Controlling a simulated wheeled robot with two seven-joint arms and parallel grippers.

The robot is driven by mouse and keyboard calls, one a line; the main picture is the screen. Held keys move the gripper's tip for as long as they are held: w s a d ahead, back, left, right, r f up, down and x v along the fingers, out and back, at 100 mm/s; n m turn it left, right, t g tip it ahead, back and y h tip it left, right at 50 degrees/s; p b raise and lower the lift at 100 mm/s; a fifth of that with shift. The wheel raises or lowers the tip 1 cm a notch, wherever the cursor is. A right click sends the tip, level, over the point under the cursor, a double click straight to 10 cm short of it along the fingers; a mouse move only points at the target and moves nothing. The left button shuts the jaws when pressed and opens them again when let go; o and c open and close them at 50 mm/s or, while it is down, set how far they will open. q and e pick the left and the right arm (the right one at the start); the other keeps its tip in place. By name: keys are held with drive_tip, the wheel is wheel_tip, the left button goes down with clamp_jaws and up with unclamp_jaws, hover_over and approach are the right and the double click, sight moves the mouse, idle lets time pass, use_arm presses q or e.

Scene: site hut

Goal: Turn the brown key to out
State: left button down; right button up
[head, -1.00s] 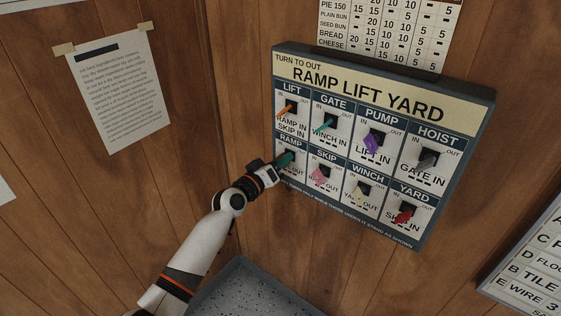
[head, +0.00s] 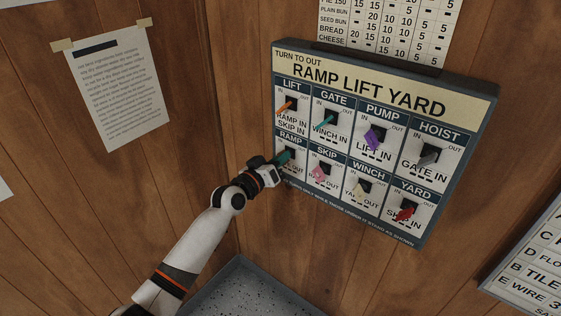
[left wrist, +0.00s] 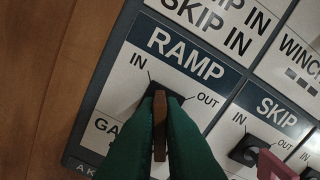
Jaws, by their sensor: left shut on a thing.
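The brown key (left wrist: 160,125) is in the RAMP cell of the key board, in the left wrist view. My left gripper (left wrist: 158,130) has green fingers, shut on the key from both sides. The fingers hide much of the key and its lock, so its exact angle is hard to tell. IN is marked up and left of the lock, OUT to its right. In the head view my left gripper (head: 285,158) reaches the lower left cell of the board (head: 352,86) and covers the brown key. My right gripper is not in view.
Other keys sit close by: orange under LIFT (head: 287,105), teal under GATE (head: 327,121), pink under SKIP (head: 320,173), also in the wrist view (left wrist: 275,166). Purple, grey, cream and red keys are farther right. A grey speckled surface (head: 245,285) lies below.

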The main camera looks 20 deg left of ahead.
use_arm(q)
drive_tip(key=m+b, duration=0.1)
drive_tip(key=m, duration=0.1)
drive_tip(key=shift+m, duration=0.4)
drive_tip(key=m, duration=0.3)
drive_tip(key=shift+m, duration=0.3)
drive_tip(key=m, duration=0.3)
drive_tip(key=shift+d+m, duration=0.1)
drive_tip(key=shift+m, duration=2)
drive_tip(key=c, duration=1.6)
unclamp_jaws()
drive_tip(key=shift+o, duration=0.2)
drive_tip(key=shift+s, duration=0.1)
